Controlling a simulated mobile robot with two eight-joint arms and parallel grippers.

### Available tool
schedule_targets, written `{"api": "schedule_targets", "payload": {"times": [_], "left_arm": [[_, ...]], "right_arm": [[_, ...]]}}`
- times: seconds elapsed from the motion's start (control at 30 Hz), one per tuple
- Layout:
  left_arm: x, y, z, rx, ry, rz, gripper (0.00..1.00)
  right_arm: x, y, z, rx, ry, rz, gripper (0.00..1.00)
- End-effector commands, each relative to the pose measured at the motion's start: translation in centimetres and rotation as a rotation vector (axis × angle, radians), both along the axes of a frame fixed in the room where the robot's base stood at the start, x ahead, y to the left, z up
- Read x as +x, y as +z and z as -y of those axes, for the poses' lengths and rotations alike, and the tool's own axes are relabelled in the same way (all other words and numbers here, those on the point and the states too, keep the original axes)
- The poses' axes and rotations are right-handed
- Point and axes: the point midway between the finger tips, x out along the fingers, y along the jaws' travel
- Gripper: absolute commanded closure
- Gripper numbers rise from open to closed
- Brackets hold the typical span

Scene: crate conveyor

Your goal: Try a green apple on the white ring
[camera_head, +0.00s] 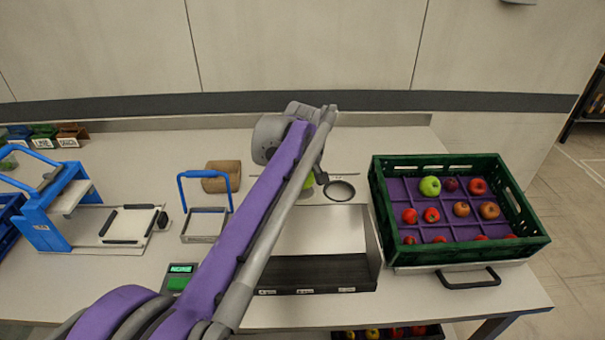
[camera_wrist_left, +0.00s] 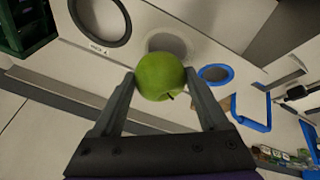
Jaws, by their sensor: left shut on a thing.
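My left gripper (camera_wrist_left: 160,86) is shut on a green apple (camera_wrist_left: 161,76), one finger on each side. In the head view my left arm reaches across the bench, and a bit of the held apple (camera_head: 307,184) shows beside the gripper (camera_head: 319,176). The wrist view shows a large dark-rimmed ring (camera_wrist_left: 128,32) at upper left and a blue ring (camera_wrist_left: 228,76) at right. Between them, behind the apple, is a greyish round patch (camera_wrist_left: 165,43); I cannot tell whether it is the white ring or a shadow. My right gripper is not in view.
A green crate (camera_head: 455,160) with purple dividers at right holds several apples, one green (camera_head: 430,186). A dark-fronted box (camera_head: 318,272) stands at the front. A blue-handled frame (camera_head: 205,212), a brown roll (camera_head: 223,168) and a blue press (camera_head: 45,220) stand at left.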

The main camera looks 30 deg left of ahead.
Motion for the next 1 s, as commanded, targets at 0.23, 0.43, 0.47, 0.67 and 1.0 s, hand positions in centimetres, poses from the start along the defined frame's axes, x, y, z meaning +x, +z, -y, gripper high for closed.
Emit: {"api": "schedule_targets", "payload": {"times": [0.23,0.43,0.47,0.67,1.0], "left_arm": [[0.0,0.0,0.0,0.0,0.0,0.0,0.83],[0.0,0.0,0.0,0.0,0.0,0.0,0.01],[0.0,0.0,0.0,0.0,0.0,0.0,0.0],[0.0,0.0,0.0,0.0,0.0,0.0,0.0],[0.0,1.8,0.0,0.0,0.0,0.001,0.0]], "right_arm": [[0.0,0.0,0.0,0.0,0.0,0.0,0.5],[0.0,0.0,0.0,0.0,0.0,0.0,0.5],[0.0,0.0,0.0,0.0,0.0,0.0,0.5],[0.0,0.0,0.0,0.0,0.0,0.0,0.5],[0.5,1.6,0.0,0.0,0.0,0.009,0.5]]}}
